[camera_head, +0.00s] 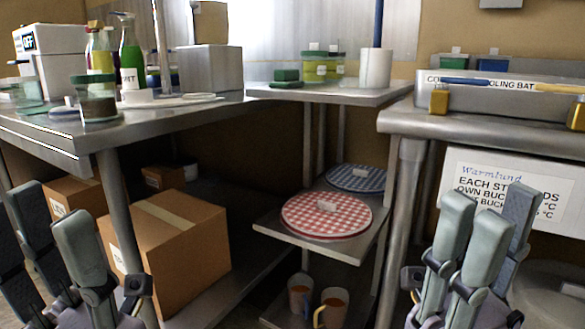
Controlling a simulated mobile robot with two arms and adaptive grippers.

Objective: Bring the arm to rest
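My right gripper (492,208) is at the lower right, in front of the right-hand bench, with its fingers pointing up. Its fingers stand apart and nothing shows between them. My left gripper (48,208) is at the lower left, in front of the left table and the cardboard boxes. Its fingers also point up and stand apart, with nothing held. The left edge of the picture cuts off part of it. Both grippers show below the worktop edges. The rest of both arms is out of view.
The left steel table (60,140) holds bottles, jars and a white machine (50,62). A cardboard box (170,245) sits beneath. The middle shelf holds a red checked round cloth (326,214); mugs (331,307) stand lower. The right steel bench (480,124) bears a sign (510,188).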

